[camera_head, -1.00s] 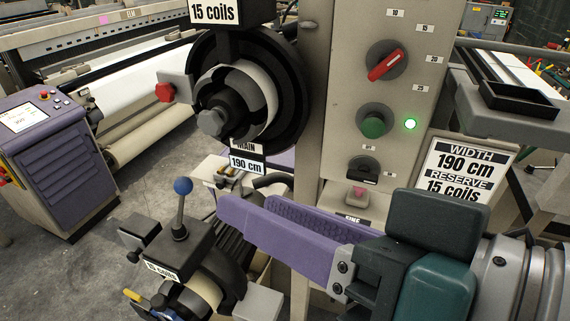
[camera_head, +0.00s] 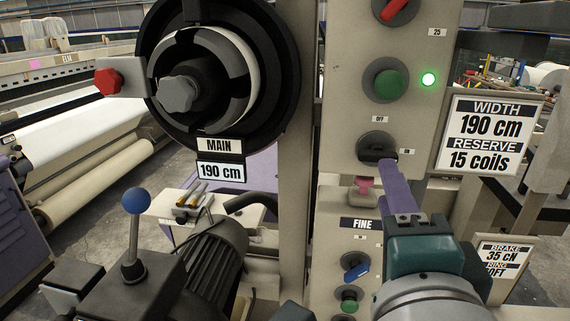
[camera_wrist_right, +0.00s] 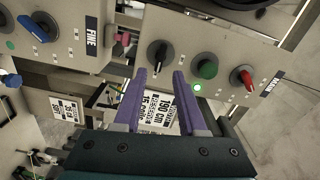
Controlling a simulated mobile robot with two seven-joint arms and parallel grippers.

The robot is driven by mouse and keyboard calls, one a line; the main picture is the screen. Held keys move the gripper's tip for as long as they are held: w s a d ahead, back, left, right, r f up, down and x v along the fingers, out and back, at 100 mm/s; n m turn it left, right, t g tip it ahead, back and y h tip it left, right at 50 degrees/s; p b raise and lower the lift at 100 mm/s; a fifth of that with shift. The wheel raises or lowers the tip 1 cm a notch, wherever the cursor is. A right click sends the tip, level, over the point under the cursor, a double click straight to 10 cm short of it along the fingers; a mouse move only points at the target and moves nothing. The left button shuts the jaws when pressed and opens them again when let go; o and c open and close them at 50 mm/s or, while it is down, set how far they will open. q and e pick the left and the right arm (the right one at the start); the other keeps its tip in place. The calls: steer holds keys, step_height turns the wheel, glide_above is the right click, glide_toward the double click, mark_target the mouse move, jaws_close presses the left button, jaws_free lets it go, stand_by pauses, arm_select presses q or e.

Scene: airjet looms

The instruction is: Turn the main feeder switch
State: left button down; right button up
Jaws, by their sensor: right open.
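The main feeder switch is a black rotary knob (camera_head: 374,146) on the beige panel, below the green button, with an OFF label at its upper left and another small label to its right. In the right wrist view the black knob (camera_wrist_right: 157,53) lies just beyond my fingertips, between and ahead of them. My right gripper (camera_head: 388,168) has purple fingers and comes from the lower right; its fingertips are close to the knob's lower side. In the wrist view the right gripper (camera_wrist_right: 160,74) is open and empty. Contact with the knob cannot be told. My left gripper is not in view.
Above the knob are a green button (camera_head: 389,84), a lit green lamp (camera_head: 428,79) and a red knob (camera_head: 396,9). A pink knob (camera_head: 362,186) sits just below. The FINE panel (camera_head: 334,238) with a blue knob (camera_head: 357,272) is lower; a width sign (camera_head: 490,134) stands right.

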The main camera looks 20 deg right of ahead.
mark_target(377, 154)
steer(key=b+x, duration=0.1)
steer(key=x, duration=0.5)
steer(key=shift+w, duration=0.1)
stand_by(0.3)
jaws_close()
steer(key=shift+r, duration=0.1)
stand_by(0.3)
